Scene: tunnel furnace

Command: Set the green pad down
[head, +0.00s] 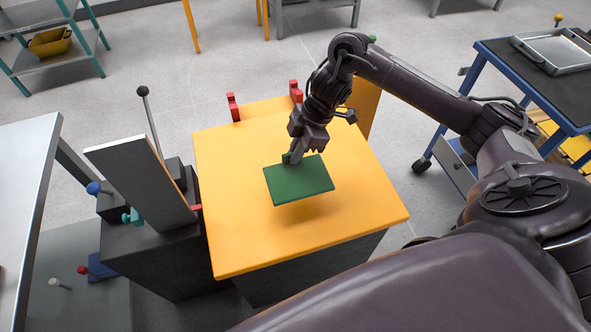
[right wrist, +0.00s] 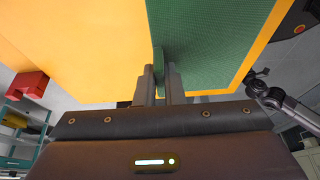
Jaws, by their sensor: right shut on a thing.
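The green pad (head: 299,181) is a flat, dark green rectangle over the orange-yellow top of a block-like stand (head: 240,230). My right gripper (head: 292,157) is shut on the pad's far-left edge. A shadow on the orange top below the pad suggests it is held a little above the surface, roughly level. In the right wrist view the two fingers (right wrist: 161,82) pinch a green upright part of the pad (right wrist: 205,45), with the orange top (right wrist: 80,45) behind. My left gripper does not show.
Red brackets (head: 233,107) stand at the stand's far edge. A dark machine with a tilted grey plate (head: 140,180) and a lever (head: 148,115) stands close on the left. A blue cart (head: 530,85) with a metal tray is at right. The orange top around the pad is clear.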

